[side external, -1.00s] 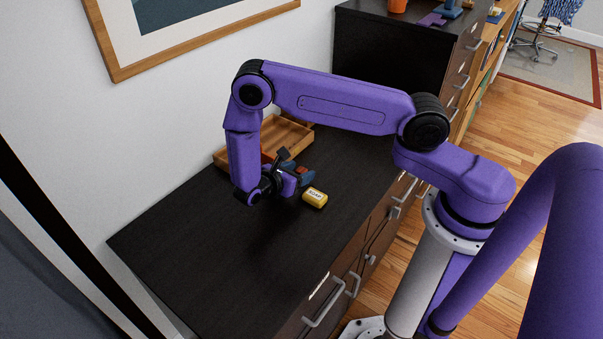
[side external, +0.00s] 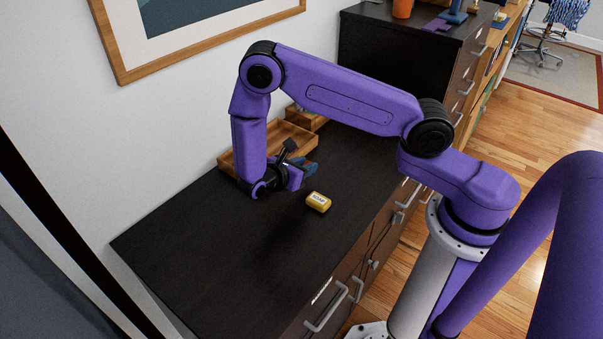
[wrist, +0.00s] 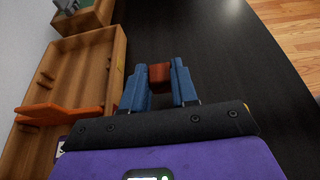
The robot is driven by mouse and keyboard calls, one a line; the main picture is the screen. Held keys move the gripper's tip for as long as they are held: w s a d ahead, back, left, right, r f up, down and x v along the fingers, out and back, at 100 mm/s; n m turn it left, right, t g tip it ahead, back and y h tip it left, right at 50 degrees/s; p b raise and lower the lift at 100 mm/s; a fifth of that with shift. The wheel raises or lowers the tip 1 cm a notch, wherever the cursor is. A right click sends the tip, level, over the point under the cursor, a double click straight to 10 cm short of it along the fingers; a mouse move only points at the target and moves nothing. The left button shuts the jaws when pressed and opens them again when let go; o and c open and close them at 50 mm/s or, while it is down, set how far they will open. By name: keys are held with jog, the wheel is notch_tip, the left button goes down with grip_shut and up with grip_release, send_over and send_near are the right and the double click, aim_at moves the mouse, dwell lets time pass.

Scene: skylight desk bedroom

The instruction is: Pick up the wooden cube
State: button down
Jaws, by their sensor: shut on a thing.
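The wooden cube (wrist: 160,76) is reddish brown and sits between the blue fingertips in the wrist view. My gripper (wrist: 159,82) is shut on it, one finger on each side. In the side view my gripper (side external: 306,171) is over the dark dresser top, beside the wooden tray, and the cube cannot be made out there. The gap between cube and dresser top is hard to judge.
A wooden tray (side external: 227,164) lies along the wall, with an orange piece (wrist: 68,112) in it. A smaller wooden box (side external: 303,114) stands behind. A yellow soap bar (side external: 318,203) lies to the gripper's right. The near dresser top (side external: 200,240) is clear.

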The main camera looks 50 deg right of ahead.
jog(key=s+r, duration=0.9)
jog(key=s, duration=0.4)
jog(key=w+a+r+n+t+y, duration=0.25)
jog(key=w+n+t, duration=0.55)
jog(key=w, duration=0.6)
jog(key=s+d+f+m+g+h, duration=0.1)
jog(key=s+f+m+g+h, duration=0.2)
jog(key=s, duration=1)
jog(key=shift+m+y, duration=0.3)
jog(key=shift+y, duration=0.45)
jog(key=w+f, duration=0.3)
jog(key=w, duration=0.1)
jog(key=w+f, duration=0.2)
jog(key=w, duration=0.3)
jog(key=w+f, duration=0.3)
jog(key=w, duration=0.1)
jog(key=shift+w+d+f, duration=0.15)
jog(key=shift+d+f, duration=0.2)
jog(key=shift+w+f, duration=0.15)
jog(key=shift+f, duration=0.05)
jog(key=shift+w+f, duration=0.15)
jog(key=shift+f, duration=1.45)
